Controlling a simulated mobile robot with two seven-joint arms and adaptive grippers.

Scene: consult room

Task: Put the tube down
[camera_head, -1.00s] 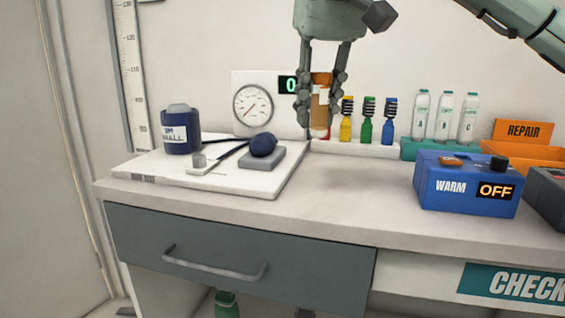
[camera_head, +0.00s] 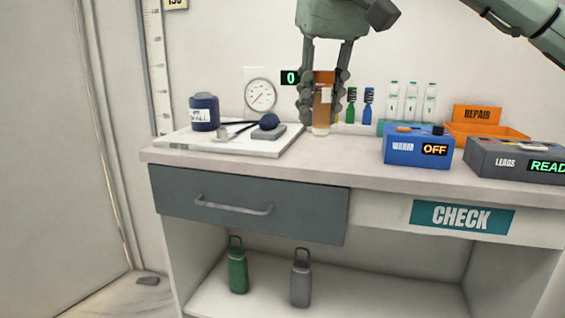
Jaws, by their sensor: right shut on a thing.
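My right gripper (camera_head: 323,112) points down at the top middle of the head view, its two fingers shut on the tube (camera_head: 322,97). The tube is upright, orange-brown with a pale label and a clear lower end. Its lower end shows in front of the back part of the counter (camera_head: 345,167); I cannot tell how far above the surface it is. The fingers cover part of its sides. My left gripper is not in view.
Left of the tube, a white board (camera_head: 175,142) holds a dark blue jar (camera_head: 204,113) and a blue-bulbed tool. Coloured vials (camera_head: 368,105) and white bottles (camera_head: 411,101) stand behind. A blue WARM box (camera_head: 402,150) and a grey box (camera_head: 510,162) stand right. The front middle counter is clear.

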